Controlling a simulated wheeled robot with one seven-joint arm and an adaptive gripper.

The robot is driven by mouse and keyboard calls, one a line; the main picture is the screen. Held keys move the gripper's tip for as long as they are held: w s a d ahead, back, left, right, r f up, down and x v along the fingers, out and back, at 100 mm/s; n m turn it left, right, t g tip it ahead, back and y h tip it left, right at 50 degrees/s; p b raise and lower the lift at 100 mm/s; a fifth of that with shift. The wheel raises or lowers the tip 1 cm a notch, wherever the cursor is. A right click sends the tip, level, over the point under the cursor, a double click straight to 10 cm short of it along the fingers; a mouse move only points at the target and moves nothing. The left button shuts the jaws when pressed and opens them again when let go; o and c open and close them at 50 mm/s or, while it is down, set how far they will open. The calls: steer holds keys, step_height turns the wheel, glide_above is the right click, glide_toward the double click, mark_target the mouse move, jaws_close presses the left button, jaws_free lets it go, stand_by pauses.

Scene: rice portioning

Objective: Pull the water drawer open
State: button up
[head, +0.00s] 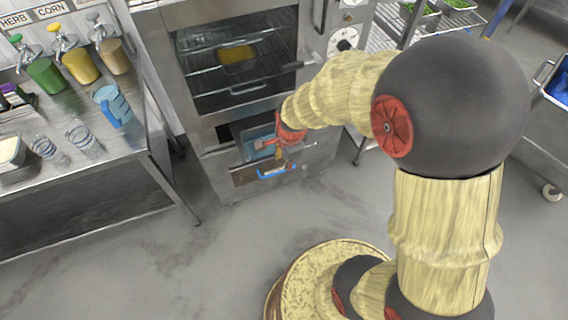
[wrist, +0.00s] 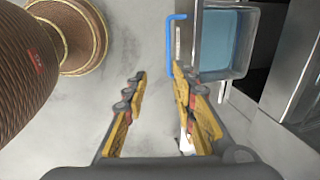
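The water drawer (head: 243,177) is below the oven and stands out from it, open at the top, with blue water (head: 258,146) inside. Its blue handle (head: 275,172) is on the front. In the wrist view the water (wrist: 224,42) lies at the upper right, and the blue handle (wrist: 171,48) runs along the drawer's front. My gripper (wrist: 158,72) is open, its fingers apart. The right fingertip is close to the handle and drawer front; I cannot tell whether they touch. In the head view my gripper (head: 279,153) is over the drawer, partly hiding it.
The oven (head: 187,70) above has racks with a yellow item (head: 236,58). A steel table (head: 70,185) at left holds dispensers, clear cups and a blue jug (head: 112,106). A wheeled cart (head: 540,160) stands at right. The floor before the drawer is clear except for my base.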

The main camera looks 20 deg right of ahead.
steer(key=v, duration=0.5)
steer(key=shift+s+r, duration=0.15)
steer(key=shift+r, duration=0.25)
